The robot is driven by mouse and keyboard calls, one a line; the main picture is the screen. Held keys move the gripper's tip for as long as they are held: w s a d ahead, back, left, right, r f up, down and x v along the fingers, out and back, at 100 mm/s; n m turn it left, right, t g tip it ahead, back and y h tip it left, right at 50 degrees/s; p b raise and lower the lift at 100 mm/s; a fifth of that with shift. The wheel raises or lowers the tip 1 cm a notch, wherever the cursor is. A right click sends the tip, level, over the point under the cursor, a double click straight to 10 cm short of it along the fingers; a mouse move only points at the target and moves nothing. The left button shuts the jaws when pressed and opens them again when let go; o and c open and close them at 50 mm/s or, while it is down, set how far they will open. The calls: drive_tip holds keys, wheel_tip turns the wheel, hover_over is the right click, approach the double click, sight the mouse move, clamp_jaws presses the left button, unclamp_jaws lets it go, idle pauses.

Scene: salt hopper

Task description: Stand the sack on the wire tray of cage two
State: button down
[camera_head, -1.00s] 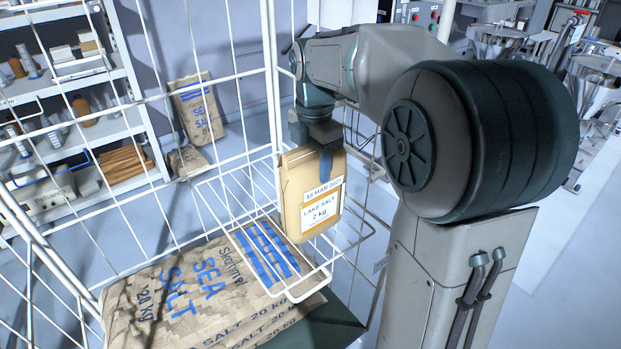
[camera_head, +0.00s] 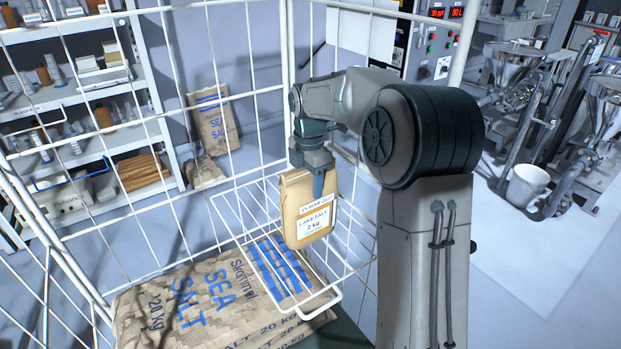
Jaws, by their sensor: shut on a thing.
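The small tan sack (camera_head: 308,228), labelled lake salt 2 kg, hangs upright from my gripper (camera_head: 317,178), which is shut on its top edge. The wire tray (camera_head: 335,300) is a white wire basket fixed inside the white wire cage (camera_head: 222,83). The sack is at the tray, in front of its far wires; I cannot tell whether its base touches the tray wires. No cage number can be read. My arm reaches in from the right.
A large sea salt sack (camera_head: 195,300) lies below the tray inside the cage. More sacks (camera_head: 215,125) lean against the back wall. Shelves (camera_head: 95,110) stand at the left. A white bucket (camera_head: 527,186) and machines are at the right.

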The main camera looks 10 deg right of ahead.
sight(310, 204)
drive_tip(key=shift+f, duration=1.5)
drive_tip(key=c, duration=0.6)
unclamp_jaws()
drive_tip(key=shift+s+f, duration=0.1)
drive_tip(key=shift+f, duration=0.15)
drive_tip(key=shift+r, duration=0.1)
